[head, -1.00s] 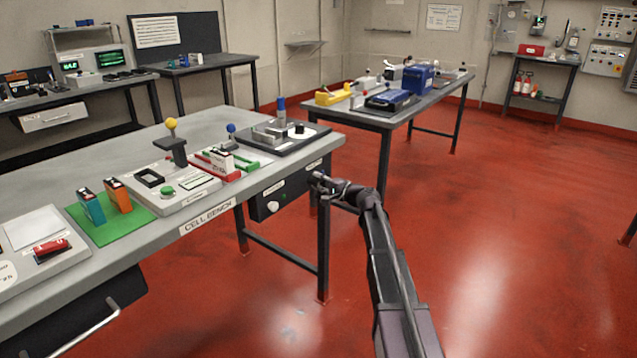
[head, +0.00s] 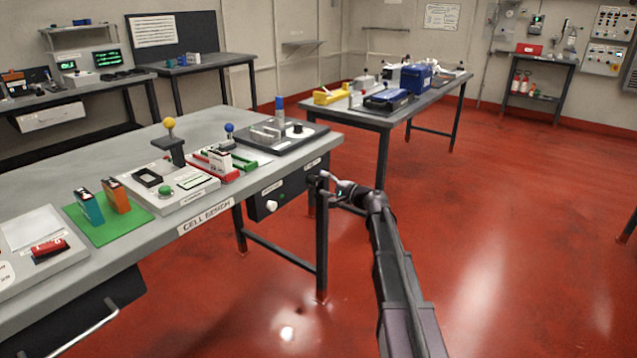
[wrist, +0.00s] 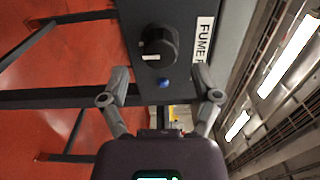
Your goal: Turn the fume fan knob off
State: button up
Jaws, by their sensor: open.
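The fume fan knob (wrist: 158,45) is a round black dial with a white pointer mark toward the left of the wrist view. It sits on a dark panel (wrist: 186,18) beside a white label (wrist: 204,40) whose visible part reads "FUME F".
The cell bench (head: 90,170) holds several fixtures and a green mat (head: 115,228). A bench leg (head: 322,250) stands just below my gripper. A second table (head: 385,122) with a blue case (head: 416,77) is behind. Red floor (head: 520,220) is clear on the right.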

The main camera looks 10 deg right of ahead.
jog(key=v, duration=0.9)
jog(key=s+a+f+n+g+h, duration=0.4)
jog(key=s+a+f+n+g, duration=0.3)
jog(key=s+a+f, duration=0.6)
jog(key=s+d+f+n+g+h, duration=0.1)
jog(key=s+d+f+g+h, duration=0.15)
jog(key=s, duration=0.35)
jog(key=s+d+f+n+g+h, duration=0.1)
jog(key=s+g+h, duration=0.15)
jog(key=s, duration=0.35)
jog(key=s+d+f+n+g+h, duration=0.1)
jog(key=s+h, duration=0.2)
jog(key=s, duration=0.2)
notch_tip(320, 180, up, 30)
jog(key=p, duration=3.1)
jog(key=shift+s+r+p, duration=0.2)
jog(key=shift+r+p, duration=0.05)
jog(key=shift+p, duration=0.05)
jog(key=shift+d, duration=0.1)
